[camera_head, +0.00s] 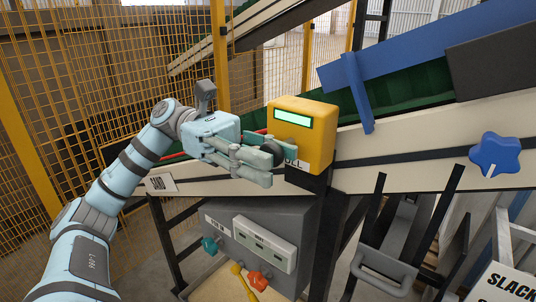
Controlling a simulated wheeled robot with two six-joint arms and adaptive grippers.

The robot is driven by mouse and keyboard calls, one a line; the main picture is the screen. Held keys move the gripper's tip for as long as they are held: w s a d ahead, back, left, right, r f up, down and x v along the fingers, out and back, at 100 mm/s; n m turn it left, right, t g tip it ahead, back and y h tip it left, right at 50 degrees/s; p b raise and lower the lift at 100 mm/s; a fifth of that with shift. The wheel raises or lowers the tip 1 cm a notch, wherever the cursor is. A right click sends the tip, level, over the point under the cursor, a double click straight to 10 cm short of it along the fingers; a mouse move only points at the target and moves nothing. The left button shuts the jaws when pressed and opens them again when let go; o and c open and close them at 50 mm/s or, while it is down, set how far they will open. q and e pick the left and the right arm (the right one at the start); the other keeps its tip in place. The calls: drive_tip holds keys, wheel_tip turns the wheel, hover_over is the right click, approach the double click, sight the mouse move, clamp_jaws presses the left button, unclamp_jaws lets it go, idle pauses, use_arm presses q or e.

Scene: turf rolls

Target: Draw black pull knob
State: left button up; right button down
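A yellow box (312,118) with a lit green display (293,119) is mounted on the pale conveyor side rail. My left gripper (272,160) reaches in from the left, with its fingertips at the left face of this box. A small dark patch shows between the fingers and the box, but I cannot tell whether it is the black pull knob. The fingers cover that part of the face and partly hide a label there. How far apart the fingers are is unclear. My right gripper is out of view.
A grey control box (262,215) with teal, yellow and red knobs stands below. A blue star knob (496,154) is on the rail at right. A green belt (405,92) with blue guards slopes behind. Yellow mesh fencing (110,70) fills the back left.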

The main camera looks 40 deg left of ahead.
use_arm(q)
drive_tip(key=shift+a, duration=0.1)
drive_tip(key=a, duration=1.2)
drive_tip(key=shift+s+d, duration=0.15)
